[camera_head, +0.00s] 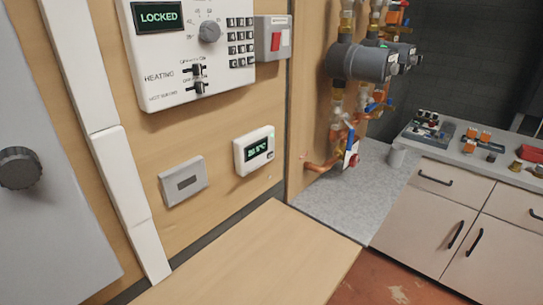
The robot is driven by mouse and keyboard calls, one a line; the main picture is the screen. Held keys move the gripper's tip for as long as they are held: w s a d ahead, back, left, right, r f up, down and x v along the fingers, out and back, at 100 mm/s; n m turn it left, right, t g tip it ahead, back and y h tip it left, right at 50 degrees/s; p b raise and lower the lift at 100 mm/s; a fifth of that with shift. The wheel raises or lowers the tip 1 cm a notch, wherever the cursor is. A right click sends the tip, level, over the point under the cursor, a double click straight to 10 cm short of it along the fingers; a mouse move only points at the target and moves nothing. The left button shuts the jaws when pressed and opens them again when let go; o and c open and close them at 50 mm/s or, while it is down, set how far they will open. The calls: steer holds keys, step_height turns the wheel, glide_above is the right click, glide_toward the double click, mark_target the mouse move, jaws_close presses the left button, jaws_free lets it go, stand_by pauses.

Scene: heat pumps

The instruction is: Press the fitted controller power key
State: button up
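A small white controller (240,157) with a lit green display reading about 30.5°C is mounted on the wooden wall panel. Tiny marks show at its right edge, too small to tell whether one is a power key. Above it, a larger white heating panel (160,90) shows LOCKED on its display (158,17), with a dial (209,32), a dark keypad (241,42) and two black sliders (196,78). My gripper is not in view.
A blank grey-windowed plate (183,182) sits left of the small controller, and a grey box with a red switch (275,41) above it. A wooden worktop (262,262) below is clear. Pipes with a grey pump (360,62) stand right; a cabinet (438,212) holds parts.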

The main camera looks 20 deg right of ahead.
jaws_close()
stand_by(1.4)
